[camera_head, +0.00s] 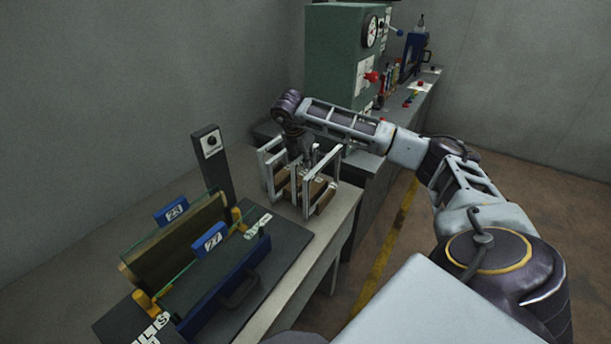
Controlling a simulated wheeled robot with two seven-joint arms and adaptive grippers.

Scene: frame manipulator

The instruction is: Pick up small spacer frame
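Several thin, light-grey upright frames (332,160) stand together with brown wooden-looking pieces (316,190) near the far end of the table. I cannot tell which of them is the small spacer frame. My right arm comes in from the right and bends down at the wrist over this group. My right gripper (299,155) points down among the uprights. Its fingertips are small and partly hidden by the frames, so I cannot tell whether it is open, shut or touching a frame. My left gripper is not in view.
A dark fixture with glass panes and blue tags marked 23 (174,210) and 27 (212,239) occupies the near table. A dark post (212,165) stands behind it. A green machine (335,60) stands on the far bench. Floor is free at right.

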